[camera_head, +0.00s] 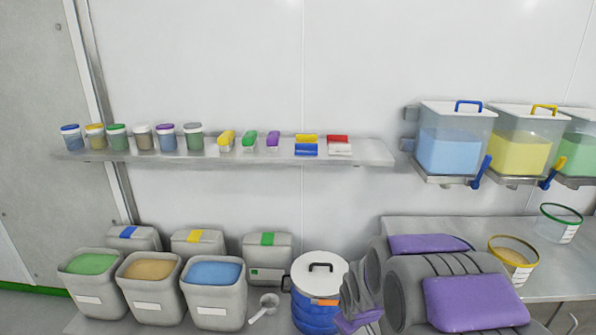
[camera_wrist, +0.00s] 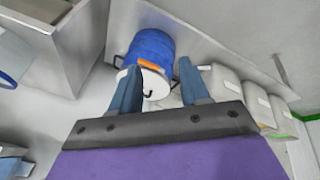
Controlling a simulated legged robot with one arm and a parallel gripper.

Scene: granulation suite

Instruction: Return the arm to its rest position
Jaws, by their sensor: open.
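My arm (camera_head: 440,290), grey with purple panels, is folded low at the right of the head view. My gripper (camera_head: 352,298) is at its left end, beside the blue drum in the picture; its fingertips are hard to make out there. In the wrist view my gripper (camera_wrist: 160,70) has two blue-grey fingers spread apart with nothing held between them. The blue drum with a white lid and black handle (camera_head: 319,275) stands at the lower middle. It also shows beyond the fingers in the wrist view (camera_wrist: 153,47), apart from them as far as I can tell.
Open bins of green (camera_head: 92,264), tan (camera_head: 150,269) and blue (camera_head: 213,273) powder stand at lower left, with a scoop (camera_head: 264,307) beside them. A wall shelf (camera_head: 365,152) holds jars and coloured items. Clear hoppers (camera_head: 455,140) hang above a steel bench (camera_head: 415,228) with two tubs.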

